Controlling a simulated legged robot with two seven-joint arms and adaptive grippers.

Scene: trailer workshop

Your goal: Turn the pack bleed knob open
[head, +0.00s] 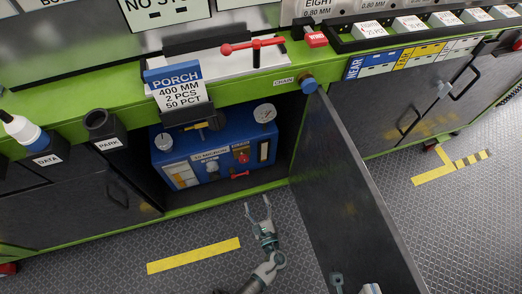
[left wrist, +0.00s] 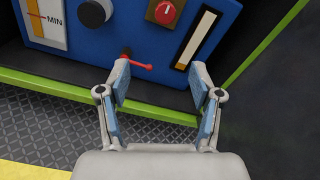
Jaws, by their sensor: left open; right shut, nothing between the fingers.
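A blue pack (head: 182,149) stands inside the open cabinet below the bench. Its front has a grey knob (head: 212,166), a red knob (head: 242,157) and, low down, a small red lever (head: 240,174). I cannot read which control is labelled bleed. In the left wrist view, the red lever (left wrist: 136,66) shows between and beyond the fingertips, with the red knob (left wrist: 163,12) above it. My left gripper (head: 257,203) is open and empty in front of the pack, apart from the lever. My right gripper (head: 337,280) shows only partly at the bottom edge, shut.
The open cabinet door (head: 345,190) stands to the right of my left gripper. The green cabinet sill (left wrist: 150,107) runs below the pack. The PORCH card (head: 178,88) hangs above it. The floor in front is clear.

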